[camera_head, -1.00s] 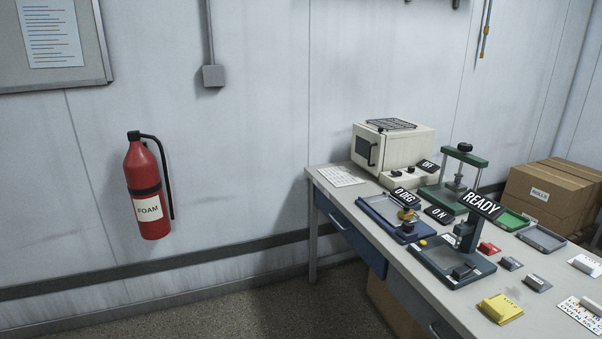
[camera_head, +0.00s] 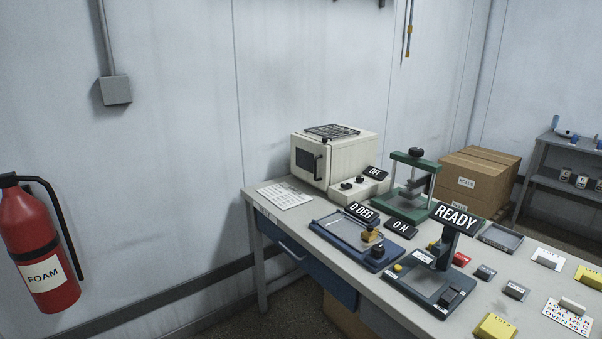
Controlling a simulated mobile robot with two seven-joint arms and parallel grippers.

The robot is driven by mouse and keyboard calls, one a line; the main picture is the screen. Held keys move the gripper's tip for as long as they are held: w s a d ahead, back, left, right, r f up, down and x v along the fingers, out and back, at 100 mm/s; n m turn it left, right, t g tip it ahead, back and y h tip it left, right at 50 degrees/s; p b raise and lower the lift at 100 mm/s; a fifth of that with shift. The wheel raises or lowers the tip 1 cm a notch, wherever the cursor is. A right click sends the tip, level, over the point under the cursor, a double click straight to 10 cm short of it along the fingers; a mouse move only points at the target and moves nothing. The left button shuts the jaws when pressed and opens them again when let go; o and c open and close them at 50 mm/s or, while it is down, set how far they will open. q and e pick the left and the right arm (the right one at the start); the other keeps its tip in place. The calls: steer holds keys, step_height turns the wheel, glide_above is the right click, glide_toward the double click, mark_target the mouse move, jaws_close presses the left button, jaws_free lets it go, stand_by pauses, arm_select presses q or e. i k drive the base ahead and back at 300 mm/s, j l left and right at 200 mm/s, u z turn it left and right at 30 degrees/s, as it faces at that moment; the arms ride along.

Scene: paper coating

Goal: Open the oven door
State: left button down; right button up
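The oven (camera_head: 334,158) is a cream box at the far left end of the workbench (camera_head: 257,199), against the wall. Its door (camera_head: 307,161) has a dark window and a dark vertical handle (camera_head: 318,167), and it looks shut. A wire rack (camera_head: 332,131) lies on top of the oven. A control box with knobs (camera_head: 357,187) stands beside it under a sign reading OFF (camera_head: 376,173). Neither of my grippers is in view.
A blue device (camera_head: 357,236), a green press (camera_head: 410,185) and a dark device with a READY sign (camera_head: 457,217) stand on the bench near the oven. A fire extinguisher (camera_head: 40,250) hangs at left. Cardboard boxes (camera_head: 475,180) sit behind. Floor left of the bench looks clear.

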mark_target(310, 158)
steer(key=i+j+z, duration=0.15)
steer(key=j, duration=0.2)
steer(key=i+j+z, duration=0.15)
steer(key=i+j, duration=0.15)
steer(key=i+j+u, duration=0.2)
steer(key=i+j, duration=0.2)
steer(key=j, duration=0.1)
